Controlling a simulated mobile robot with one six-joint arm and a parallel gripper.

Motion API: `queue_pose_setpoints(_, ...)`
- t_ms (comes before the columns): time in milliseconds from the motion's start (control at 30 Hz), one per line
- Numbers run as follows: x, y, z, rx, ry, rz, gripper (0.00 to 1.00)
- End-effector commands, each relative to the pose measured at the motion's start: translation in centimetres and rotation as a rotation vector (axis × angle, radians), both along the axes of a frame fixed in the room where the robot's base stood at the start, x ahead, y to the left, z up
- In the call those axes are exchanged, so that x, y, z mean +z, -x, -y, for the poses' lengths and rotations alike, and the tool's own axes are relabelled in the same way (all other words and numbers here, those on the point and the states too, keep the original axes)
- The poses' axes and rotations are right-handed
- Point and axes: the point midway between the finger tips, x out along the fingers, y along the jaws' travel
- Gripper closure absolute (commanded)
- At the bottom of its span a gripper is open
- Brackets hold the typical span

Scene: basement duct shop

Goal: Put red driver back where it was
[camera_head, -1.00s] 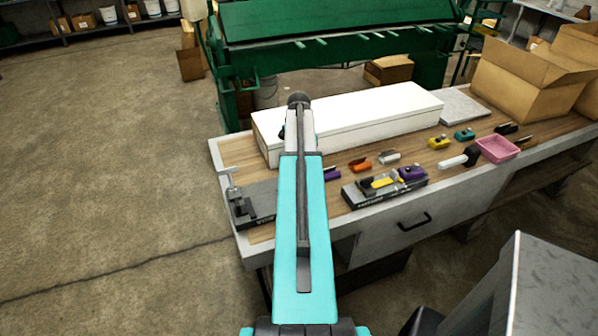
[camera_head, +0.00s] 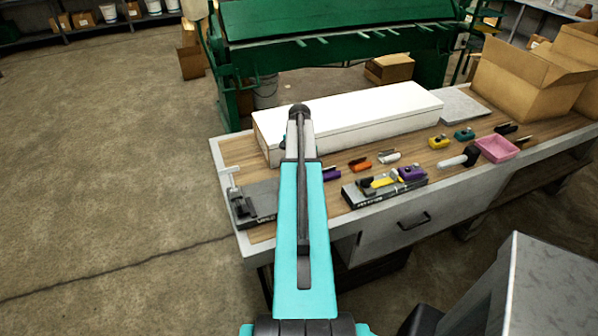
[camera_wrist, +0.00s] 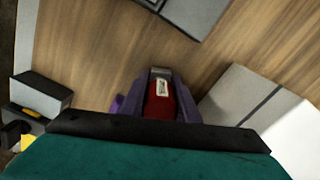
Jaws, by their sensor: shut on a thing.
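The red driver (camera_wrist: 158,103) shows in the wrist view between the two fingers of my gripper (camera_wrist: 160,84), which is shut on it. Its grey tip end points away from the wrist, over bare wooden bench top. I cannot tell how high it is above the wood. In the head view my own arm hides the gripper and the red driver. A purple tool (camera_head: 331,174) lies on the bench just right of my arm, and a bit of purple (camera_wrist: 117,103) shows beside the gripper in the wrist view.
A long white box (camera_head: 350,115) lies behind, with a grey-black vise-like block (camera_head: 254,205) at the left. A dark case (camera_head: 385,190) carries yellow and purple tools. Orange (camera_head: 360,165), white (camera_head: 388,157), yellow (camera_head: 439,142) and teal (camera_head: 464,134) tools and a pink tray (camera_head: 497,148) stand right.

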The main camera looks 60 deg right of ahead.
Motion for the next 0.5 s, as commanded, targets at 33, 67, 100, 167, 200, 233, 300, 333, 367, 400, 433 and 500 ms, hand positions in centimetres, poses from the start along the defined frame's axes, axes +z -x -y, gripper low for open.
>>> queue_pose_setpoints(33,-0.17,0.01,0.02,0.000,0.000,0.000,0.94)
queue_pose_setpoints(67,-0.10,0.01,0.02,0.000,0.000,0.000,0.67)
queue_pose_setpoints(100,-0.09,0.02,0.01,0.000,0.000,0.000,0.60)
queue_pose_setpoints(167,-0.08,0.02,0.01,0.000,0.000,0.000,0.53)
queue_pose_setpoints(200,-0.08,0.03,0.02,-0.001,0.000,0.000,0.53)
queue_pose_setpoints(233,-0.08,0.03,0.02,-0.001,0.000,0.000,0.53)
queue_pose_setpoints(300,-0.07,0.04,0.03,-0.001,0.000,0.000,0.53)
queue_pose_setpoints(333,-0.07,0.04,0.03,-0.001,0.000,0.000,0.53)
queue_pose_setpoints(367,-0.07,0.04,0.03,-0.001,0.000,0.000,0.53)
queue_pose_setpoints(400,-0.06,0.05,0.04,-0.001,0.000,0.000,0.53)
queue_pose_setpoints(433,-0.04,0.05,0.04,-0.001,0.000,0.000,0.53)
queue_pose_setpoints(500,0.07,0.05,0.05,-0.001,0.000,0.000,0.53)
